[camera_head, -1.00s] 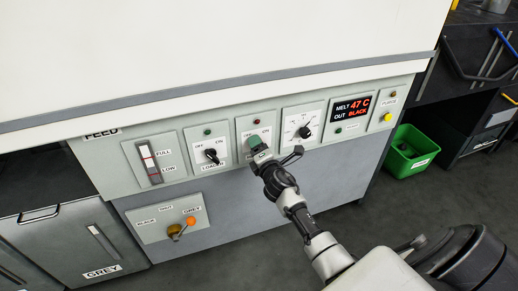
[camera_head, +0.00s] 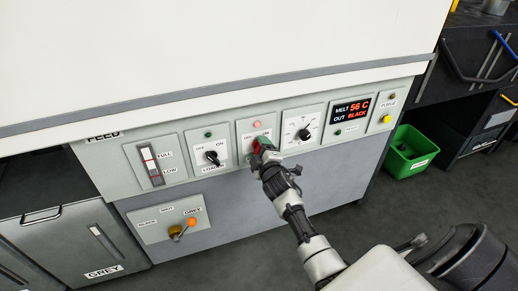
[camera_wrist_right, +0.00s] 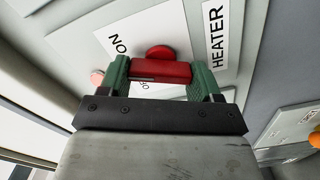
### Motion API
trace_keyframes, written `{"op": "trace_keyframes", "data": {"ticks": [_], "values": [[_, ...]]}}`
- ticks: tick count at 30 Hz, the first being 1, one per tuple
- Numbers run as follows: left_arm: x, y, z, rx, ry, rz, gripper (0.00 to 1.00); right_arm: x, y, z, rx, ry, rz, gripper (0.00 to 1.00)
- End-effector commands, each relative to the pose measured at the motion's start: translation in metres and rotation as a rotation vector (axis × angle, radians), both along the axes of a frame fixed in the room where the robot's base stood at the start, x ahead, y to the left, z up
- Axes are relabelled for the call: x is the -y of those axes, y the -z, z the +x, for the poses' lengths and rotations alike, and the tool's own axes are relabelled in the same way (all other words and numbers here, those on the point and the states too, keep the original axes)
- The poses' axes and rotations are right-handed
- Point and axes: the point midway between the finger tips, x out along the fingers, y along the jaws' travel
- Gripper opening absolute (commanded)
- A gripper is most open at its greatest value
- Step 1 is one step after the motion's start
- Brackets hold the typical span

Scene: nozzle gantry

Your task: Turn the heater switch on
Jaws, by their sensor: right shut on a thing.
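The heater switch (camera_wrist_right: 162,70) is a red knob on a white plate marked ON and HEATER in the right wrist view. In the head view its panel (camera_head: 243,128) is the middle one of the row, and the knob is mostly hidden by my gripper. The round lamp above it (camera_head: 257,125) is lit pinkish red. My right gripper (camera_wrist_right: 163,82) has its two green fingers on either side of the red knob and is shut on it. It also shows in the head view (camera_head: 264,152). My left gripper is not in view.
A loader switch (camera_head: 212,157) is left of the heater and a dial (camera_head: 304,133) is right of it. The display (camera_head: 351,110) reads MELT 56 C, OUT BLACK. A black-grey selector (camera_head: 176,231) is below. A green bin (camera_head: 410,150) stands on the floor at right.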

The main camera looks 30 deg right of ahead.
Motion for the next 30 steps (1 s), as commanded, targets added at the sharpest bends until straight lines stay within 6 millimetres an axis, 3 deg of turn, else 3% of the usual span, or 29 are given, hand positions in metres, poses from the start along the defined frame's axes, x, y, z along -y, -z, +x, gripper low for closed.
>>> {"op": "trace_keyframes", "data": {"ticks": [23,24,28,30], "values": [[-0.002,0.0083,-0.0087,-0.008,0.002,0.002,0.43,-0.0004,0.0017,-0.0005,0.021,0.0,0.106,0.4],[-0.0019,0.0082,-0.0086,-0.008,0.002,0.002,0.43,-0.0004,0.0018,-0.0005,0.021,0.0,0.106,0.68],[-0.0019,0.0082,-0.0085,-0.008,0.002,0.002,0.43,-0.0003,0.0012,-0.0004,0.021,0.001,0.104,0.88],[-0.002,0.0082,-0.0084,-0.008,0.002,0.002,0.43,-0.0002,0.0008,-0.0004,0.022,0.0,0.103,0.89]]}}
